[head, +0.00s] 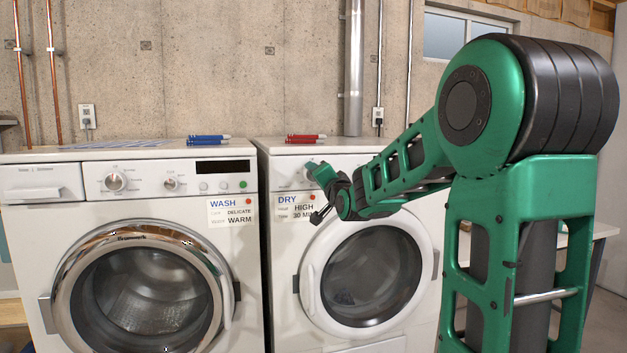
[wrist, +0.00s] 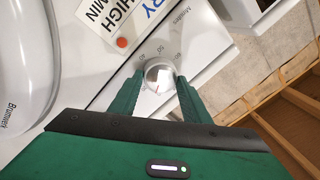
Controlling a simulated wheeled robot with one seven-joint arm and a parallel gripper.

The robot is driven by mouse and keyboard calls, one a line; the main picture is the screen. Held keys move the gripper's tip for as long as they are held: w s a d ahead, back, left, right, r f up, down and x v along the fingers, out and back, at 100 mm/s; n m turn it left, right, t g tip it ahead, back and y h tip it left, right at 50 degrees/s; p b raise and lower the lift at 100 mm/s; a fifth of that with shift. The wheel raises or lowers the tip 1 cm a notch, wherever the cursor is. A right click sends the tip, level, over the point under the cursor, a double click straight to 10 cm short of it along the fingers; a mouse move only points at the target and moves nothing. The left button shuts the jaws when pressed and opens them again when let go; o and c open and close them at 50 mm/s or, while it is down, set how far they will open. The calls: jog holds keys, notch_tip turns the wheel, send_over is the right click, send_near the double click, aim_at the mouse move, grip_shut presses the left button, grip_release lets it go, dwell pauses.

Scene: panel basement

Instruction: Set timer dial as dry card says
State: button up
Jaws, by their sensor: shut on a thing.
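The dry card (head: 292,207) is on the front of the right-hand machine in the head view and reads DRY, HIGH and 30 MIN, its right end partly covered by my arm. Its corner with HIGH and MIN also shows in the wrist view (wrist: 116,18). The timer dial (wrist: 159,74) is a round silver-white knob on the white panel, with printed numbers around it and a Minutes label. A small red mark shows on its face; the number it points to cannot be told. My gripper (wrist: 159,80) is closed on the dial's sides. In the head view my gripper (head: 321,175) hides the dial.
The dryer door (head: 420,250) is below the panel. The washer (head: 25,240) stands to the left with its own dials and a WASH card (head: 231,211). A concrete wall is behind.

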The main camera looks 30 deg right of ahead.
jog(key=m, duration=0.5)
jog(key=m+h, duration=0.1)
jog(key=m, duration=0.4)
jog(key=f+m, duration=0.1)
jog(key=m, duration=0.4)
jog(key=shift+a+g, duration=0.1)
jog(key=shift+g, duration=0.2)
jog(key=shift+f, duration=0.1)
jog(key=o, duration=1)
jog(key=shift+r, duration=0.2)
jog(key=shift+s, duration=0.1)
